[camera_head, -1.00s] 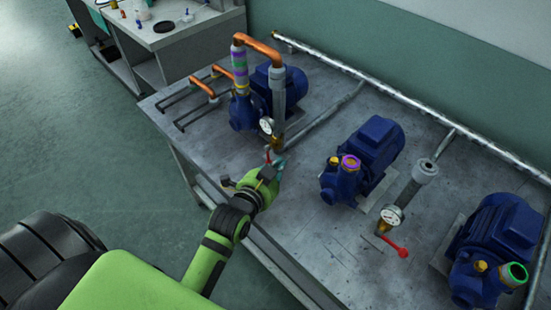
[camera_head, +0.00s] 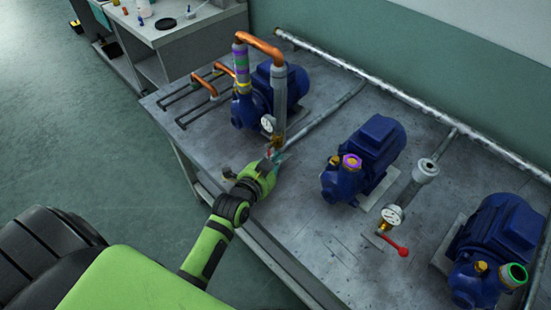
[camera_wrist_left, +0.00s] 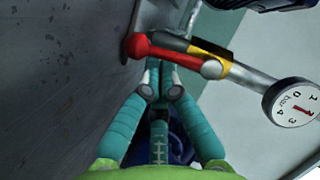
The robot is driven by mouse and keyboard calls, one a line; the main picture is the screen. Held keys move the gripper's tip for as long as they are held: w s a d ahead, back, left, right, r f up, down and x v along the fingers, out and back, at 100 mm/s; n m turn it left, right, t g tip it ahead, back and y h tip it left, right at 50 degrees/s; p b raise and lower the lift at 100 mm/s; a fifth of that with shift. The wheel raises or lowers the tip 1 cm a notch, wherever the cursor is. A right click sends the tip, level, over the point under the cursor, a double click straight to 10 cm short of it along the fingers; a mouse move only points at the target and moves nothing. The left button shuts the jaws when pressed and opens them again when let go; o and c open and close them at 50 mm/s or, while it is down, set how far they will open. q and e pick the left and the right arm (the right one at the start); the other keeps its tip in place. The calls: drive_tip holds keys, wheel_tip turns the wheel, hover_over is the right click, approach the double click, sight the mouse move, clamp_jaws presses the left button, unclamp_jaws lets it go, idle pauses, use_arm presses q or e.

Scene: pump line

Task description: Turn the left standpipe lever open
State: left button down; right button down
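The left standpipe (camera_head: 280,95) is a grey upright pipe with a round gauge (camera_head: 268,124) and a brass valve (camera_head: 278,142) low down. Its red lever is mostly hidden in the head view. In the left wrist view the red lever (camera_wrist_left: 170,55) runs across from the brass valve body (camera_wrist_left: 240,78), beside the gauge (camera_wrist_left: 292,102). My left gripper (camera_head: 279,158) is at the foot of this standpipe. Its teal fingers (camera_wrist_left: 160,72) are drawn together, with the tips right at the lever. Whether they touch it I cannot tell. My right gripper is out of view.
A blue pump (camera_head: 248,108) stands behind the left standpipe, with a copper pipe (camera_head: 262,42) above. A middle pump (camera_head: 370,150) and a second standpipe (camera_head: 424,172) with a red lever (camera_head: 396,246) stand to the right. The bench top (camera_head: 310,215) between is clear.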

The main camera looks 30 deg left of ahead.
use_arm(q)
drive_tip(key=shift+s+a+f+m, duration=0.1)
drive_tip(key=shift+a+f+m, duration=0.3)
drive_tip(key=shift+a+m, duration=0.1)
drive_tip(key=shift+s, duration=0.1)
drive_tip(key=shift+s, duration=0.25)
drive_tip(key=v, duration=1.1)
drive_tip(key=shift+s+d+r, duration=0.1)
drive_tip(key=shift+s+d, duration=0.1)
